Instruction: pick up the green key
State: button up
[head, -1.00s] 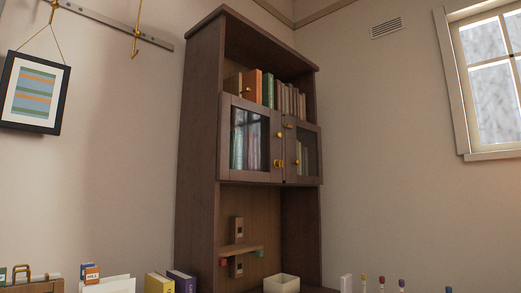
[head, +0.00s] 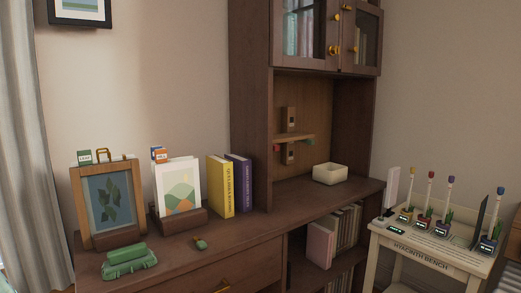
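No object is clear enough to be named the green key with certainty. A small green and gold item (head: 200,243) lies on the dark wooden cabinet top, in front of the books; it is too small to tell its shape. A small green piece (head: 309,142) also shows at the right end of a little wooden ledge in the cabinet niche, with a red piece (head: 277,148) at the left end. My gripper is not in view.
A green model-like object (head: 128,263), a framed leaf picture (head: 108,201), a landscape card (head: 178,190), and yellow (head: 220,185) and purple books stand on the cabinet top (head: 235,238). A cream box (head: 330,173) sits in the niche. A bench (head: 415,250) with potted plants stands at right.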

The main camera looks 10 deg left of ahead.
aim_at(201, 245)
jog(key=i+l+u, duration=0.1)
jog(key=i+u, duration=0.35)
jog(key=i+l+u, duration=0.3)
jog(key=u, duration=0.2)
jog(key=i, duration=0.1)
